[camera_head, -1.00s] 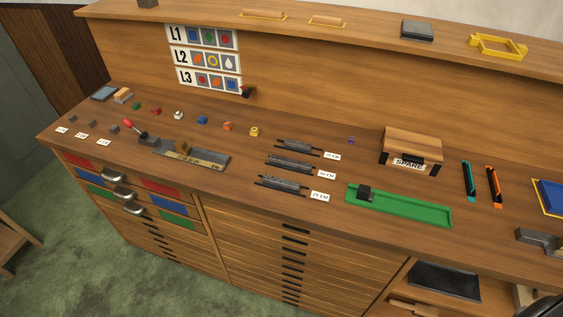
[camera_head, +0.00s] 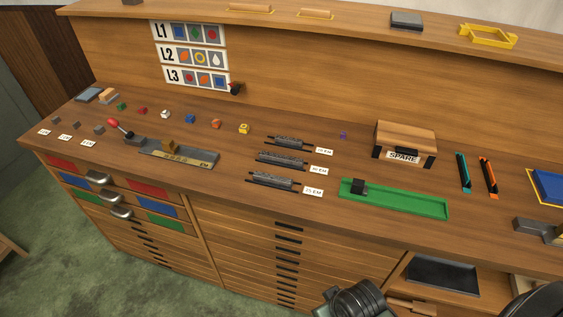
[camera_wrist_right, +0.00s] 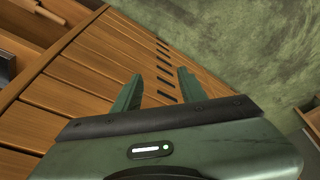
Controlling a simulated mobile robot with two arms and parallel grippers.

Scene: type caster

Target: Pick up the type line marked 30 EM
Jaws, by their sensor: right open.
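Three dark type lines lie on the bench top in the head view, each with a white label at its right end. The middle type line (camera_head: 283,160) has a label (camera_head: 319,170) that seems to read 30 EM, though the print is small. Another type line (camera_head: 288,143) lies behind it and a third (camera_head: 272,180), marked 25 EM, lies in front. My right gripper (camera_wrist_right: 158,82) is open and empty in the right wrist view, over the drawer fronts and floor, away from the type lines. My left gripper is not in view.
A green tray (camera_head: 420,204) with a dark block lies right of the lines. A composing stick-like metal tray (camera_head: 190,156) lies left. A wooden SPARE box (camera_head: 404,140) stands behind right. Drawer fronts (camera_head: 260,245) drop below the bench's front edge.

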